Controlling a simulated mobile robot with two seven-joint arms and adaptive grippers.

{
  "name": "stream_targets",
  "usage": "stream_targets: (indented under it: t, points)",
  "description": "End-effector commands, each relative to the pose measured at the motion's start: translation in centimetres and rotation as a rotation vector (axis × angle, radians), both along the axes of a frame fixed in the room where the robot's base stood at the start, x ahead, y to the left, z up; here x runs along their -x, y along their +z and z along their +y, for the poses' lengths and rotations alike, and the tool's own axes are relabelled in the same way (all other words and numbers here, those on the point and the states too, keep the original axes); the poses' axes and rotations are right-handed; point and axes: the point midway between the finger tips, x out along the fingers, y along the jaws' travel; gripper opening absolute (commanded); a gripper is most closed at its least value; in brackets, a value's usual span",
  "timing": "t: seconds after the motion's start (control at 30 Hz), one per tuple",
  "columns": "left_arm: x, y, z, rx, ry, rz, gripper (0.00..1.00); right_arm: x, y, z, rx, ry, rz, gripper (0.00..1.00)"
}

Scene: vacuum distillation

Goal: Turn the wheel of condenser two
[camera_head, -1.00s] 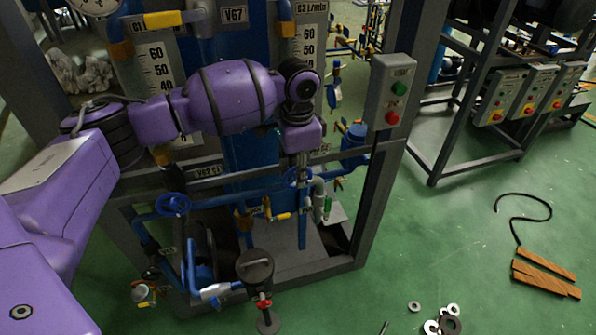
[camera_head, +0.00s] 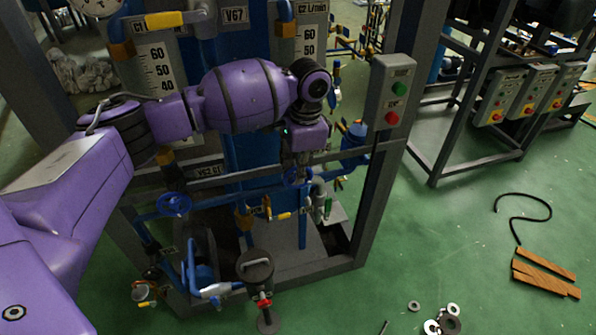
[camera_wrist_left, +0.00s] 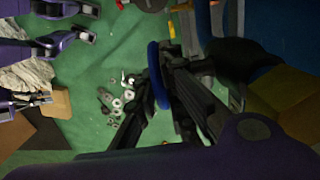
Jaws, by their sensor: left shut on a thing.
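The blue wheel of condenser two (camera_head: 291,176) is on the rig's front, below the grey crossbar and mostly hidden by my left gripper (camera_head: 300,168). In the left wrist view the wheel (camera_wrist_left: 157,75) shows nearly edge-on as a blue rim. The black fingers of my left gripper (camera_wrist_left: 160,110) are on either side of its lower part, shut on it. A second blue wheel (camera_head: 174,204) is further left on the rig, apart from the gripper.
A grey control box (camera_head: 392,97) with green and red buttons stands right of the wheel. A dark pot-like device (camera_head: 256,268) is in front of the rig.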

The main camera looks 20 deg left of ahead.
Motion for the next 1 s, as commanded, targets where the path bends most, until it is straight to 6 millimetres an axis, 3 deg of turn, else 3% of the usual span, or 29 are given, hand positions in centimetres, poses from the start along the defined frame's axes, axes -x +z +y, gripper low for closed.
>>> stream_targets:
  t: [0.67, 1.0]
  points:
    - [-0.6, -0.2, -1.0, -0.465, 0.002, 0.310, 0.00, -0.5, 0.4, 0.0, 0.003, 0.009, -0.008, 0.00]
    - [-0.8, -0.8, -1.1, -0.615, 0.000, 0.410, 0.00, 0.6, -1.1, -0.1, 0.006, 0.010, 0.018, 0.00]
